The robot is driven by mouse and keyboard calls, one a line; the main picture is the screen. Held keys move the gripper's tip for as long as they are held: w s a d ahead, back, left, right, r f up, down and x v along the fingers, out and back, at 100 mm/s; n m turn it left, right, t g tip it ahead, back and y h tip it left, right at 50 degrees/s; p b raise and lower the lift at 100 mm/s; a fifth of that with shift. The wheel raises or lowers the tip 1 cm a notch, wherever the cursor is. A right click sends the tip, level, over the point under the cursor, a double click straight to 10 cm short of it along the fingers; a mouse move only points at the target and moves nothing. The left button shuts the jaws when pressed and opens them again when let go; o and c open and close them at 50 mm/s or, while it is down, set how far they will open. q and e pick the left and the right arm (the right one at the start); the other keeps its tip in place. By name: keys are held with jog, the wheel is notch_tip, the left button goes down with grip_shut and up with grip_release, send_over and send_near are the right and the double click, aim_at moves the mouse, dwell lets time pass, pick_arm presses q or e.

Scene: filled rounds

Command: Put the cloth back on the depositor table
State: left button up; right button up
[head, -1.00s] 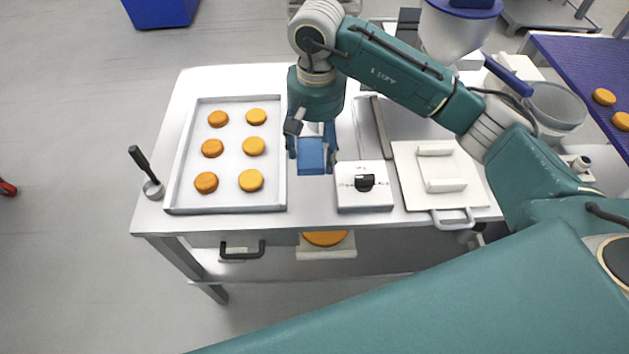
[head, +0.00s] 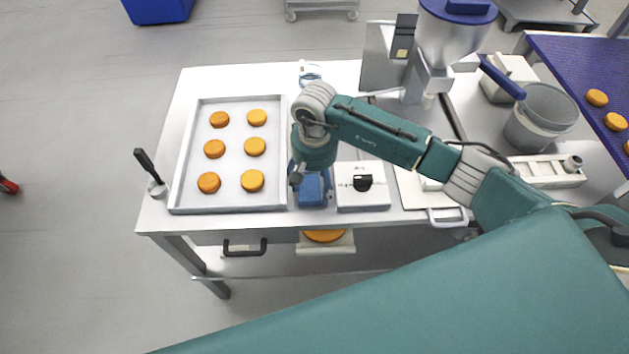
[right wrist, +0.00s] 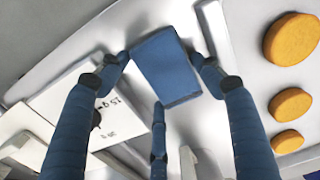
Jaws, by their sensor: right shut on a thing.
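The blue folded cloth (head: 312,190) is at the front of the white depositor table (head: 180,225), between the tray and the small white box. My right gripper (head: 312,182) points down over it and is shut on it. In the right wrist view, the cloth (right wrist: 166,68) sits between the blue fingers of the gripper (right wrist: 160,75). The cloth is at or very near the table top; I cannot tell whether it touches. My left gripper is not in view.
A tray with several orange rounds (head: 254,146) stands left of the cloth. A white box with a black knob (head: 362,184) stands close on its right. A scraper with a black handle (head: 150,168) is at the table's left edge. The depositor hopper (head: 445,40) stands at the back right.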

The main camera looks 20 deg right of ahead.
aim_at(314, 185)
jog(key=shift+f, duration=0.15)
jog(key=o, duration=0.9)
jog(key=shift+c, duration=0.2)
jog(key=shift+r, duration=0.3)
notch_tip(314, 185, up, 12)
jog(key=b, duration=0.3)
jog(key=shift+b, duration=0.3)
